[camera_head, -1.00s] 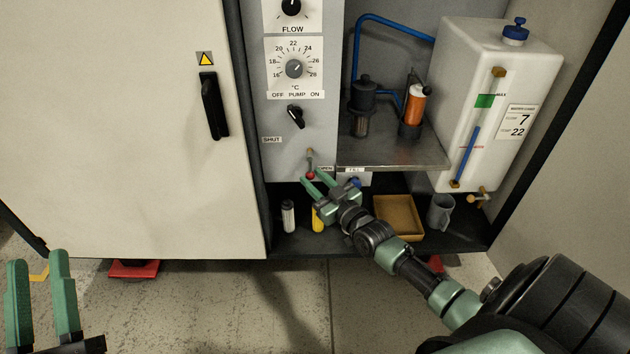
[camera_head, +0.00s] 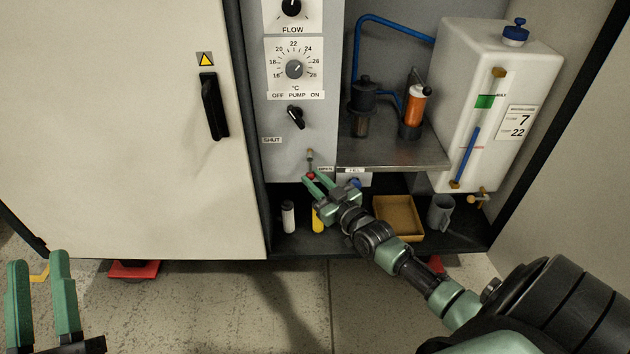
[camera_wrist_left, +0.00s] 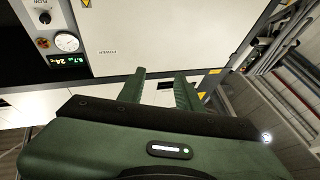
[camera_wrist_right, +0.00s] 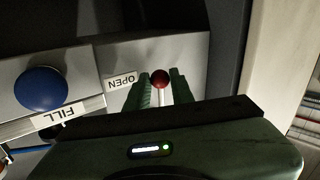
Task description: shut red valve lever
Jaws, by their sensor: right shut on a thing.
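The red valve lever (camera_head: 311,175) is on the lower part of the grey control panel, its red ball hanging below its pivot beside the OPEN label. In the right wrist view the red ball (camera_wrist_right: 160,79) and its pale stem sit between my right gripper's fingers (camera_wrist_right: 161,90). In the head view my right gripper (camera_head: 318,182) is shut on the lever's ball end. The SHUT label (camera_head: 271,140) is higher up and to the left on the panel. My left gripper (camera_head: 42,290) is open and empty at the lower left, away from the panel.
The blue FILL knob (camera_wrist_right: 41,89) is close beside the lever. A metal shelf (camera_head: 400,155) juts out to the right. Below are a white bottle (camera_head: 288,216), a yellow bottle (camera_head: 318,220), a tan tray (camera_head: 399,216) and a grey jug (camera_head: 440,211). A black pump switch (camera_head: 296,116) sits above.

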